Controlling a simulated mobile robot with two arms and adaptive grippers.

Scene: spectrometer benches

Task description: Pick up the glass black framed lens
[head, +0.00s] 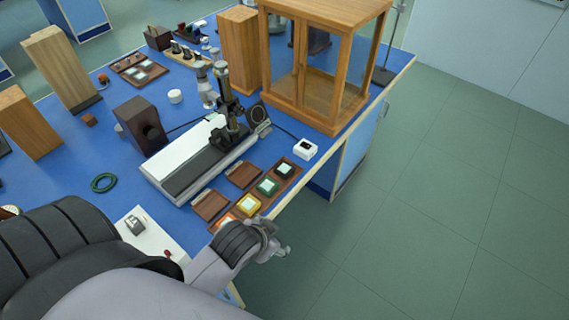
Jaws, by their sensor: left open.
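A small black-framed square with a pale glassy middle (285,168) lies at the far end of a row of coloured frames near the bench's right edge. I take it to be the black framed lens. Green (268,187), yellow (248,205) and orange (227,221) frames lie nearer in the same row. My left gripper (281,249) is open and empty, just off the bench edge, nearer to me than the row and apart from the black frame. My arm hides part of the near bench. My right gripper is not in view.
A microscope-like instrument (230,125) stands on a long white and black base left of the row. A wooden glazed cabinet (325,95) stands behind. Open floor (430,220) lies to the right.

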